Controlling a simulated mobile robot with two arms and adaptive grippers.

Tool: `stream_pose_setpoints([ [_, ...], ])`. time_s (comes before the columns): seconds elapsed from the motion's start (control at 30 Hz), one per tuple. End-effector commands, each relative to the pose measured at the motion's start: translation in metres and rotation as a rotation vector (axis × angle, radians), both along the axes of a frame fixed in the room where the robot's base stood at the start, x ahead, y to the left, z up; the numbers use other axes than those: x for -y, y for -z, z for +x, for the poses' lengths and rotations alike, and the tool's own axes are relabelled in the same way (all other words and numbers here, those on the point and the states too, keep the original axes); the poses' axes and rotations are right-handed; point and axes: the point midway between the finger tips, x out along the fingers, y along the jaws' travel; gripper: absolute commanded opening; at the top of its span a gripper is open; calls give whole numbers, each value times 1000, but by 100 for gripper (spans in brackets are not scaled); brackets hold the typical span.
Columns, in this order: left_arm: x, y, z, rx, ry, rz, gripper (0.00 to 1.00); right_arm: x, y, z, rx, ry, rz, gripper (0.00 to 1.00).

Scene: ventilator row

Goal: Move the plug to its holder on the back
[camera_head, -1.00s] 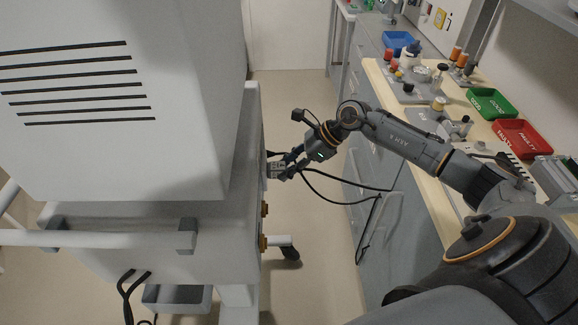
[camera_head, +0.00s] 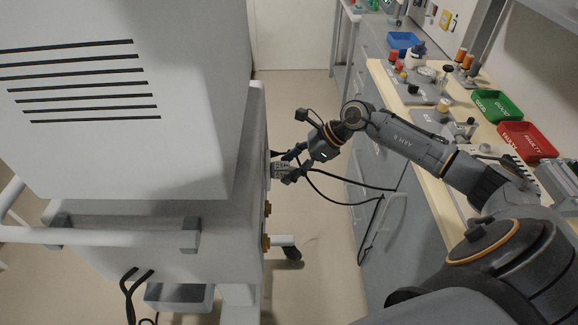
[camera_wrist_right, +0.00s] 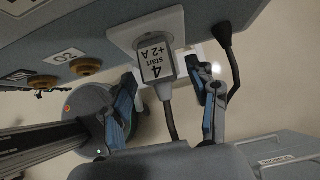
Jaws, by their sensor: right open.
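The plug (camera_wrist_right: 157,62) is a grey block with a white label reading "4 start +2 A". In the wrist view it sits against a white plate (camera_wrist_right: 146,25) on the grey cart's side, with its dark cable running down. My right gripper (camera_wrist_right: 164,78) is open, with one blue-padded finger on each side of the plug and gaps visible. In the head view my right gripper (camera_head: 287,165) is at the cart's right side, and the plug's label shows small between the fingers. I cannot tell which fitting is the holder. My left gripper is not in view.
The big grey machine and its cart (camera_head: 150,240) fill the left. Brass fittings (camera_wrist_right: 84,66) stick out near the plug. Another black plug (camera_wrist_right: 222,33) with a cable is close to the right finger. A bench (camera_head: 440,150) with green and red trays stands right. Open floor lies between.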

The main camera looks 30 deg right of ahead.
Motion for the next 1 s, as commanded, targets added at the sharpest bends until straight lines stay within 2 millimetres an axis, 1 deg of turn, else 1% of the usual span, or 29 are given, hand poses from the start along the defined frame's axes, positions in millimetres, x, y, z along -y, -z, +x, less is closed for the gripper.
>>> stream_pose_setpoints([
  [0.17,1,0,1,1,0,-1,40,15,-18,-9,0,1,-4,59],
  [0.4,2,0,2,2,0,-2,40,45,-56,-28,-1,1,-5,59],
  [0.5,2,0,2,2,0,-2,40,54,-69,-34,0,0,-3,59],
  [0.7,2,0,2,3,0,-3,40,64,-84,-41,0,-3,0,59],
  [0.93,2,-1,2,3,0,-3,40,65,-88,-41,3,-4,1,59],
  [1.0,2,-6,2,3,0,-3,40,65,-93,-41,3,-4,1,59],
])
